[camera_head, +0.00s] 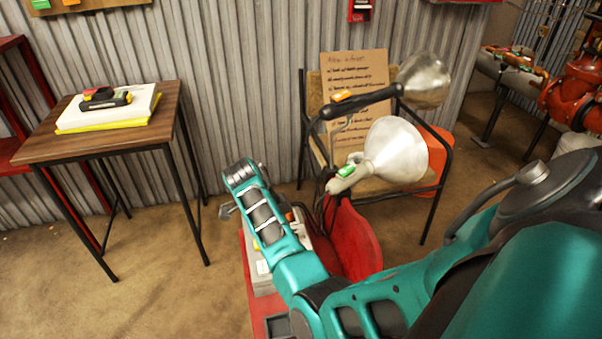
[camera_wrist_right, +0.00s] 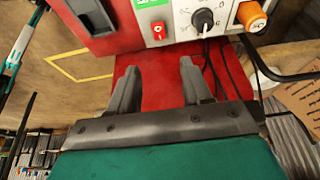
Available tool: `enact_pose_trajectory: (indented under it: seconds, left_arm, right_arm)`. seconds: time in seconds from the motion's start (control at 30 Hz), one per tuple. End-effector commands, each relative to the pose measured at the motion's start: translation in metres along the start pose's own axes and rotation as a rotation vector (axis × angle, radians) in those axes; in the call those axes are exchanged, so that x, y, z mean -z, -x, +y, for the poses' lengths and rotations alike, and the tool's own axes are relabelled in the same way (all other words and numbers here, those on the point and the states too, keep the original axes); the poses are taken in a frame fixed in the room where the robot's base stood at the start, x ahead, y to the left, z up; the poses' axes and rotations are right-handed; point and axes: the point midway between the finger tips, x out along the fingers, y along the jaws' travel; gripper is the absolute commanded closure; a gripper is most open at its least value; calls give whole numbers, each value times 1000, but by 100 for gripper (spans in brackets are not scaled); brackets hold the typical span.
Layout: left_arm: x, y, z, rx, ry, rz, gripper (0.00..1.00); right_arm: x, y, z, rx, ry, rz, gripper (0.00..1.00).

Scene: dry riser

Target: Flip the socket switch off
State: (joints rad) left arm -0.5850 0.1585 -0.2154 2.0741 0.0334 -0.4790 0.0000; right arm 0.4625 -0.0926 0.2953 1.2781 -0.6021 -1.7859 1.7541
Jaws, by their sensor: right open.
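In the right wrist view, a small red switch (camera_wrist_right: 158,30) sits on a pale panel (camera_wrist_right: 178,24), with a green label above it and a black rotary knob (camera_wrist_right: 203,20) to its right. My right gripper (camera_wrist_right: 159,68) is open and empty. Its two fingers point toward the panel, apart from it, with the red switch roughly between their lines. Whether the switch is on or off I cannot tell. In the head view my right arm hides much of the grey box (camera_head: 263,278) on the red stand. My left gripper is not in view.
An orange plug (camera_wrist_right: 252,15) with black cables is at the panel's right. In the head view, work lamps (camera_head: 393,151) and a chair with a cardboard sign (camera_head: 352,75) stand behind. A wooden table (camera_head: 55,145) is at left, with free floor before it.

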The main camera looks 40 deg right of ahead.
Motion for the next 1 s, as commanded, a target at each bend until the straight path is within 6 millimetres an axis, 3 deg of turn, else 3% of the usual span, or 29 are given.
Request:
enact_pose_trajectory:
  seconds: [0.23,0.5,0.7,1.0]
  left_arm:
    - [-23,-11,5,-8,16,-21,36]
    - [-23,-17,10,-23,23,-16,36]
    - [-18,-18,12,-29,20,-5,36]
    - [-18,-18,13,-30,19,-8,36]
  right_arm:
    - [-1,-57,1,-2,2,2,51]
    - [-1,-102,1,-1,3,0,51]
    - [0,-114,0,2,2,-1,51]
    - [0,-114,0,1,3,-1,52]
